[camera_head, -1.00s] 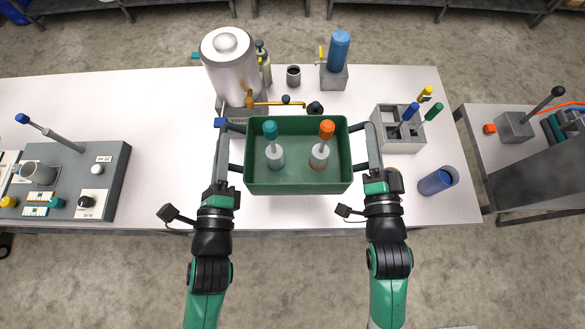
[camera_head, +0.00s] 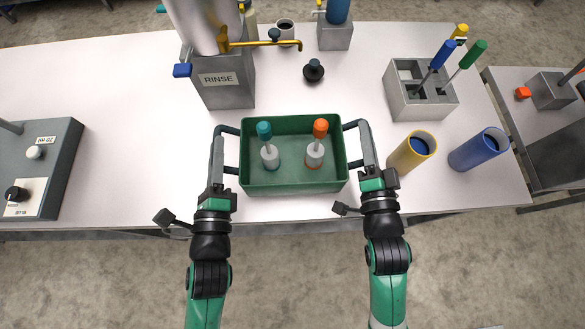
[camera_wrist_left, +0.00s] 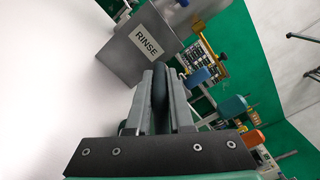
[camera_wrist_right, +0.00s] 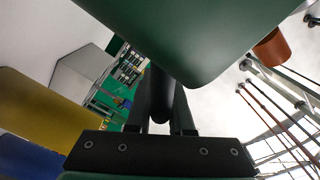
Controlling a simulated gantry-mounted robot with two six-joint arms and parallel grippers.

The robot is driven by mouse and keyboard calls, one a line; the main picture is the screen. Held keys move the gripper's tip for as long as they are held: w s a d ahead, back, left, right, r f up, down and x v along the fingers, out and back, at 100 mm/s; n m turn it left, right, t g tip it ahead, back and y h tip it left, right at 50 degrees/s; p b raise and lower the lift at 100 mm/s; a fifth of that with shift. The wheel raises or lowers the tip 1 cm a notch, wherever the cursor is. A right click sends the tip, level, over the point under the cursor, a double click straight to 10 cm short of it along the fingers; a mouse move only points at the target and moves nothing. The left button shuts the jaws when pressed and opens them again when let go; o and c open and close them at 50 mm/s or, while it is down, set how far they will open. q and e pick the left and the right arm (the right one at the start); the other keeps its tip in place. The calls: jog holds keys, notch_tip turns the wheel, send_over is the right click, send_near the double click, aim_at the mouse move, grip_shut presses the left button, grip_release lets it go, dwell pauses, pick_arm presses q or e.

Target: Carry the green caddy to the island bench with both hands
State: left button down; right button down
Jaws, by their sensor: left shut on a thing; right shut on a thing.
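The green caddy (camera_head: 293,186) is an open box with a dark handle at each end, level in the head view over the front part of the white bench (camera_head: 130,120). It holds a teal-topped piece (camera_head: 265,131) and an orange-topped piece (camera_head: 320,128), each upright on a pale base. My left gripper (camera_head: 217,150) is shut on the left handle (camera_wrist_left: 160,95). My right gripper (camera_head: 368,150) is shut on the right handle (camera_wrist_right: 161,98). The caddy's green wall also fills the top of the right wrist view (camera_wrist_right: 200,35). Whether its underside touches the bench cannot be told.
A metal tank labelled RINSE (camera_head: 222,80) stands behind the caddy on the left. A grey block with tools (camera_head: 420,100), a yellow cup (camera_head: 410,152) and a blue cup (camera_head: 476,150) stand to the right. A small black knob-like piece (camera_head: 313,70) is behind the caddy.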

pick_arm(q)
jog(key=shift+d, duration=0.1)
pick_arm(e)
jog(key=shift+a, duration=0.1)
